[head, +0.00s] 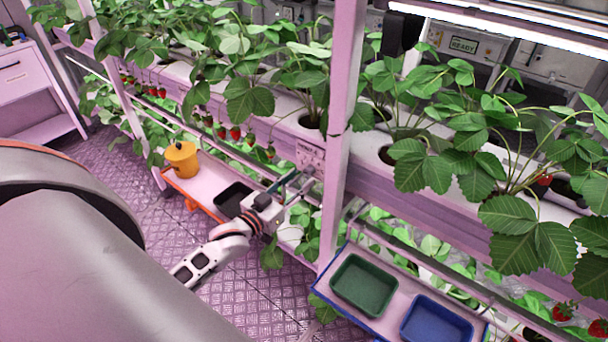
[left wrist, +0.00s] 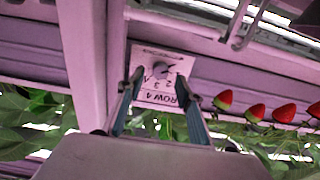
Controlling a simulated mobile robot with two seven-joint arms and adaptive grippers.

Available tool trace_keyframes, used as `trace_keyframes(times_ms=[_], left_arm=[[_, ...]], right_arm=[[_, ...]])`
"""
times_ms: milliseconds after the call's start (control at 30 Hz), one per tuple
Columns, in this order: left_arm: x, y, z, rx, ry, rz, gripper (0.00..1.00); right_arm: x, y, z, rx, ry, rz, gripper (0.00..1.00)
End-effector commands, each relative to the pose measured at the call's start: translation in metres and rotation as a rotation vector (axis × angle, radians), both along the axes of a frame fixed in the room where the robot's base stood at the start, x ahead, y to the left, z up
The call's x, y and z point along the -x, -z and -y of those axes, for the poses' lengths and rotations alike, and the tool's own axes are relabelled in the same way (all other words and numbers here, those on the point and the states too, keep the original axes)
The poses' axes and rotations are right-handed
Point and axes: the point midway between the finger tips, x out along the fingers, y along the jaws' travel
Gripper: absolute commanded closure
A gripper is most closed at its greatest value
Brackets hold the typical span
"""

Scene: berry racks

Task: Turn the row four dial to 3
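The row four dial plate (left wrist: 158,92) is a pale panel reading "ROW 4" with numbers around a small round dial (left wrist: 162,68). It is upside down in the left wrist view, and I cannot read the dial's setting. In the head view the plate (head: 310,156) is on the pink rack beam, just left of the upright post. My left gripper (head: 302,184) is just below and in front of the plate. In the left wrist view my left gripper (left wrist: 160,80) is open, its fingers either side of the dial with gaps. My right gripper is not in view.
The pink post (head: 340,130) stands close to the plate. Ripe strawberries (left wrist: 285,113) hang beside it.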

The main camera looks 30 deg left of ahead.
Motion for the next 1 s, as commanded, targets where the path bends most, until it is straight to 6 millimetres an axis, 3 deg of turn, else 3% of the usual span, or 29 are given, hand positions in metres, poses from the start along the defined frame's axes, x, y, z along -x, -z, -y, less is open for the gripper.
trace_keyframes(times_ms=[233,567,733,1000], left_arm=[[-0.027,0.0,0.002,-0.001,0.0,-0.001,0.64],[-0.03,0.001,0.003,-0.001,0.0,-0.002,0.64],[-0.03,0.001,0.003,-0.001,0.0,-0.002,1.0],[-0.03,0.001,0.003,-0.011,0.0,-0.001,1.0]], right_arm=[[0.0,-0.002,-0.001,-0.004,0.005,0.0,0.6],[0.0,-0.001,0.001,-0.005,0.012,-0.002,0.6],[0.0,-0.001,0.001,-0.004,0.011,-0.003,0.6],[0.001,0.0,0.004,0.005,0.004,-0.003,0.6]])
